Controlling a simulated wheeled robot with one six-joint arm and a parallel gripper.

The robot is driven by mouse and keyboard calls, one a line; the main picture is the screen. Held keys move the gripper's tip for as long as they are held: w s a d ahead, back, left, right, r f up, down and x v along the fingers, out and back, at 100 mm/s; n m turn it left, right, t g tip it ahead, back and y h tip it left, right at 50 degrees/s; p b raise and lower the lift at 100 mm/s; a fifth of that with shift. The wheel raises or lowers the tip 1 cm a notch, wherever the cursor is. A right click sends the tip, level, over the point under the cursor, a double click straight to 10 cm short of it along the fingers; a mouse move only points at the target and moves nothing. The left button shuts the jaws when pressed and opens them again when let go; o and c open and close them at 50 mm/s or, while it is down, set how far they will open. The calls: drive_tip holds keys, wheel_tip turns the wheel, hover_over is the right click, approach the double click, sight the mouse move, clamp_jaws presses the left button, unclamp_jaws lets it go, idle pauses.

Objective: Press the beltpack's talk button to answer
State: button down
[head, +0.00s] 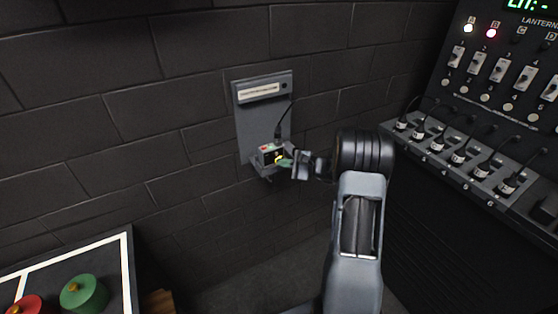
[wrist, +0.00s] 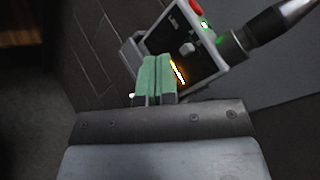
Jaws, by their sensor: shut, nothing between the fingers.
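The beltpack (head: 268,156) sits in a grey wall bracket (head: 262,110) with a cable running up from it. In the wrist view the beltpack (wrist: 187,42) is a dark-faced box with a pale edge. It shows a red button (wrist: 197,7), a small green light (wrist: 204,25), a grey knob-like part (wrist: 187,48) and a lit yellow-orange strip (wrist: 177,72). My gripper (head: 287,162) is shut and empty at the beltpack's right side. Its green fingertips (wrist: 154,78) are close to the lit strip and cover part of the face. I cannot tell whether they touch.
A panel with faders (head: 501,70) and a shelf of plugged-in cables (head: 470,160) stand at the right. The brick wall left of the bracket is clear.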

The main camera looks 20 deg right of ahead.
drive_tip(key=shift+s, duration=0.55)
drive_tip(key=shift+d, duration=0.1)
drive_tip(key=s, duration=0.6)
drive_tip(key=shift+d+b, duration=0.3)
drive_tip(key=shift+b, duration=0.1)
drive_tip(key=s+a+f+n+g+h, duration=0.25)
drive_tip(key=s+n+g+h, duration=0.2)
drive_tip(key=s, duration=0.25)
drive_tip(key=s+a+f+n+g+h, duration=0.1)
drive_tip(key=s+a+n+g+h, duration=0.25)
drive_tip(key=s+g, duration=0.3)
drive_tip(key=s+a+r+n+t+h, duration=0.4)
drive_tip(key=s+a+r+n+h, duration=0.1)
drive_tip(key=r+n, duration=0.3)
drive_tip(key=shift+s+a+r+h, duration=0.15)
drive_tip(key=shift+a+r+h, duration=0.15)
drive_tip(key=shift+r, duration=0.6)
